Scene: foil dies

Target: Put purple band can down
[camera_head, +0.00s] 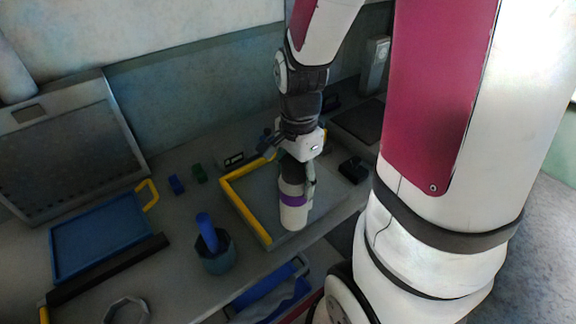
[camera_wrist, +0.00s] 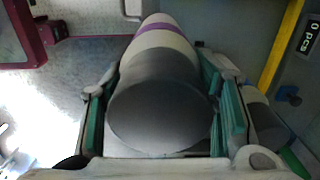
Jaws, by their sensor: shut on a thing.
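The purple band can (camera_head: 293,212) is pale with a purple stripe and a dark upper end. My gripper (camera_head: 296,178) is shut on its upper part, and the can hangs below it, roughly upright. In the head view the can overlaps the yellow-edged grey tray (camera_head: 248,221); I cannot tell whether its bottom touches the surface. In the wrist view the can (camera_wrist: 160,95) lies between the green finger pads, dark end nearest, purple band toward the far end.
A dark cup with a blue handle (camera_head: 216,255) stands left of the tray. A blue tray (camera_head: 100,240) lies further left. A black object (camera_head: 353,169) is right of the tray. A grey ring lies at front left.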

